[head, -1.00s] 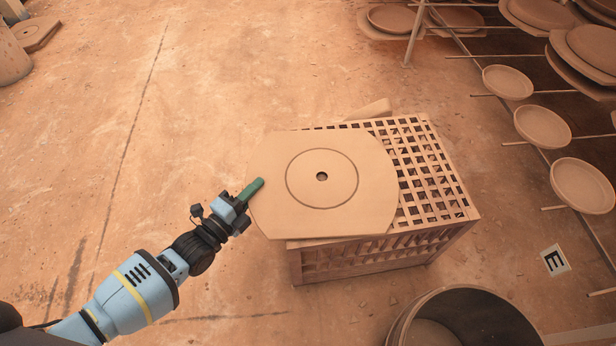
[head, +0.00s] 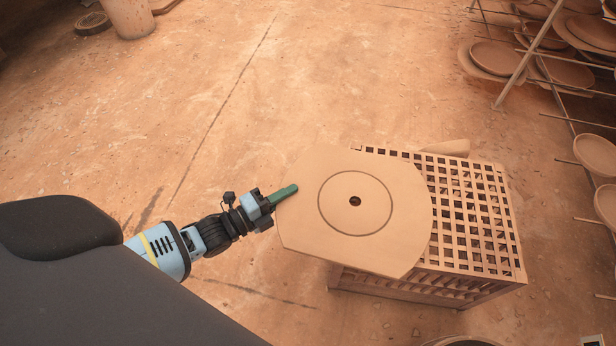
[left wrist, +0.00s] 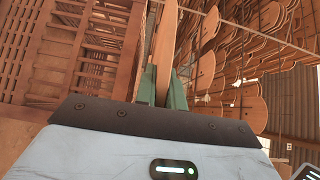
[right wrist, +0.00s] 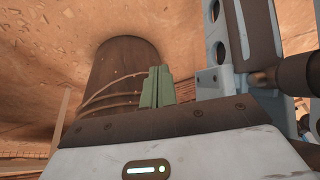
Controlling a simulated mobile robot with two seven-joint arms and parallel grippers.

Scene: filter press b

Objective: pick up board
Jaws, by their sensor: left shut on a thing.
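The board (head: 310,215) is a flat tan clay-coloured disc with clipped sides, a grooved ring and a small centre hole. It lies level over the left part of a slatted crate (head: 505,235), and its left end overhangs. My left gripper (head: 287,194) is shut on the board's left edge. In the left wrist view the board shows edge-on (left wrist: 164,45) between the green fingers (left wrist: 161,88). I cannot tell whether the board touches the crate top. My right gripper (right wrist: 157,88) shows only in the right wrist view, with its green fingers together and nothing seen between them.
A wooden piece (head: 447,147) lies at the crate's back edge. Racks with round dishes (head: 507,60) stand at the upper right. A dark round container (right wrist: 125,70) is close to my right gripper. The floor left of the crate is open.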

